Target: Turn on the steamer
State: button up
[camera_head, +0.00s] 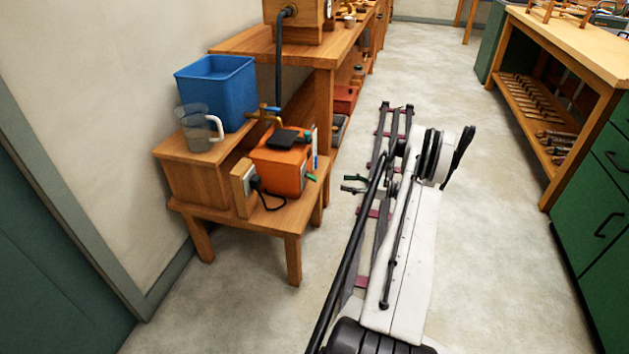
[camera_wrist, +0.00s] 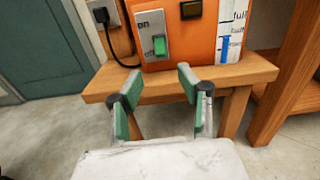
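The steamer is an orange box (camera_head: 283,167) on a low wooden bench, and its front fills the top of the wrist view (camera_wrist: 210,43). A grey switch plate marked "on" at its top carries a green rocker switch (camera_wrist: 159,45). Whether the switch is on or off I cannot tell. A small dark panel (camera_wrist: 190,9) sits to the upper right of the switch plate. My gripper (camera_wrist: 158,76) is open and empty, its green-padded fingers spread below the switch and apart from the steamer. In the head view my gripper (camera_head: 350,184) is right of the bench.
A black cord runs from a socket (camera_wrist: 103,12) left of the steamer. A blue bin (camera_head: 217,90) and a clear jug (camera_head: 196,130) stand on the raised wooden step. The bench edge (camera_wrist: 245,72) lies just beyond my fingers.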

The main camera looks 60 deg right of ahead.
aim_at(315, 178)
jog(key=b+x, duration=0.3)
jog(key=x, duration=1)
jog(key=shift+w+a+f, duration=0.1)
jog(key=shift+c, duration=0.5)
grip_shut()
